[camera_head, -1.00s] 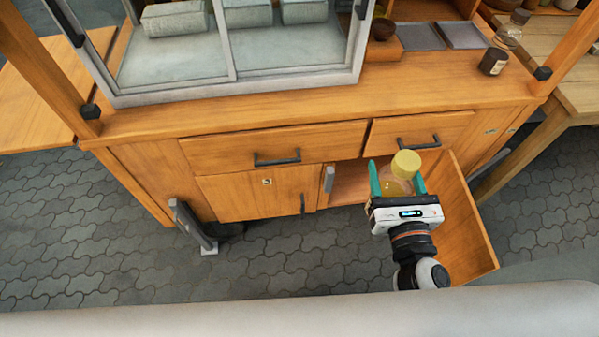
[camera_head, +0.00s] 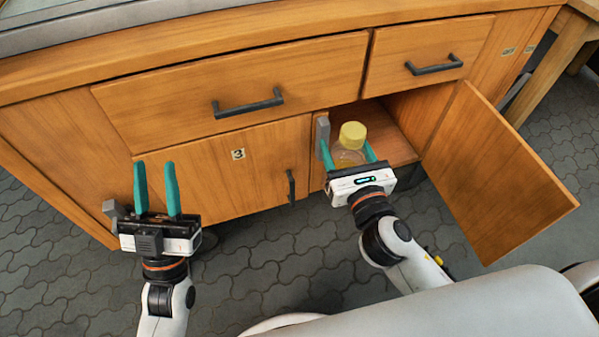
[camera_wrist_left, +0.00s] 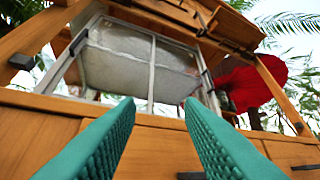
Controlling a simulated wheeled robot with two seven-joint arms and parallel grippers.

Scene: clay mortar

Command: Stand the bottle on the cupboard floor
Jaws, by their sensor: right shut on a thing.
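The bottle (camera_head: 349,151) is clear with a yellow cap and yellowish contents. It looks upright between the teal fingers of my right gripper (camera_head: 350,155), which is shut on it. They are at the opening of the cupboard, above or just inside its floor (camera_head: 391,143); I cannot tell whether the base touches, as the gripper hides it. The cupboard door (camera_head: 495,175) stands open to the right. My left gripper (camera_head: 157,190) is open and empty in front of the closed left part of the cabinet. In the left wrist view its two fingers (camera_wrist_left: 160,140) are apart with nothing between.
Two closed drawers with dark handles (camera_head: 248,104) (camera_head: 434,65) sit above. A closed door (camera_head: 235,170) marked 3 is left of the opening. A grey block (camera_head: 322,135) stands at the opening's left edge. The open door bounds the right side.

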